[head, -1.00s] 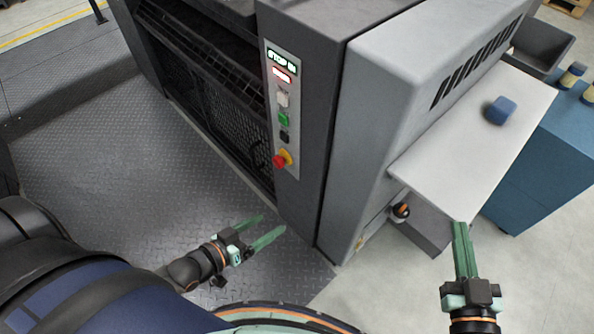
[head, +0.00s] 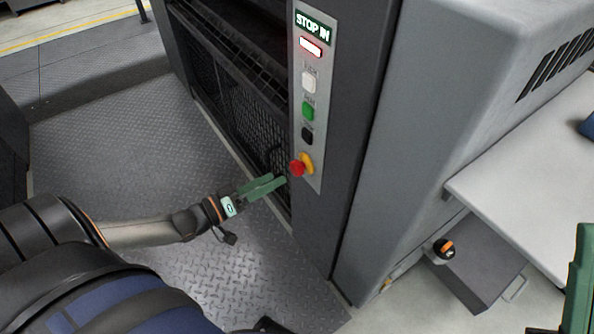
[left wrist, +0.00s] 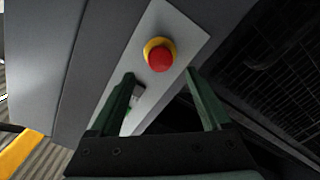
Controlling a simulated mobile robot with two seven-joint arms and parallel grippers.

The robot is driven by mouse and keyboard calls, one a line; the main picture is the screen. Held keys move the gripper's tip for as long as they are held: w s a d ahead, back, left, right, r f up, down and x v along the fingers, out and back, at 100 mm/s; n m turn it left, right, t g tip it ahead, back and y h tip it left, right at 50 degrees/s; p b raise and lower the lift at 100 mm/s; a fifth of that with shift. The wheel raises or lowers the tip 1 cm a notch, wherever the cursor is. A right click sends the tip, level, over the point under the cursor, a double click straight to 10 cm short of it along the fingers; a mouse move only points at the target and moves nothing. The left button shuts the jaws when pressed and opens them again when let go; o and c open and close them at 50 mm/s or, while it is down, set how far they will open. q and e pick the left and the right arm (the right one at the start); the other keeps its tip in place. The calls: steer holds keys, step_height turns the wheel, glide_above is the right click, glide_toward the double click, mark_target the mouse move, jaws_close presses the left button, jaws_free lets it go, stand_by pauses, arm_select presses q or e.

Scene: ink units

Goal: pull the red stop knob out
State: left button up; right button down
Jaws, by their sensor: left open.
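The red stop knob (head: 297,168) sits on a yellow collar (head: 307,162) at the bottom of the machine's light control panel (head: 312,138). A lit sign (head: 313,28) at the panel's top reads "STOP IN". My left gripper (head: 282,182) is just left of and below the knob, its green fingers pointing at it. In the left wrist view the knob (left wrist: 160,58) is ahead of the open fingertips (left wrist: 160,76), roughly between them in the picture, with nothing held. My right gripper (head: 580,280) shows only partly at the right edge; its jaw state is unclear.
White, green (head: 308,111) and black (head: 307,135) buttons are above the knob. Dark mesh guarding (head: 238,120) lies left of the panel. A white table (head: 520,190) and an orange-black knob (head: 445,248) are on the right. The tread-plate floor (head: 120,150) is clear.

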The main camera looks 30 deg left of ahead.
mark_target(293, 169)
arm_select(q)
steer(key=b+x, duration=0.2)
steer(key=x, duration=0.6)
jaws_close()
stand_by(0.5)
stand_by(0.4)
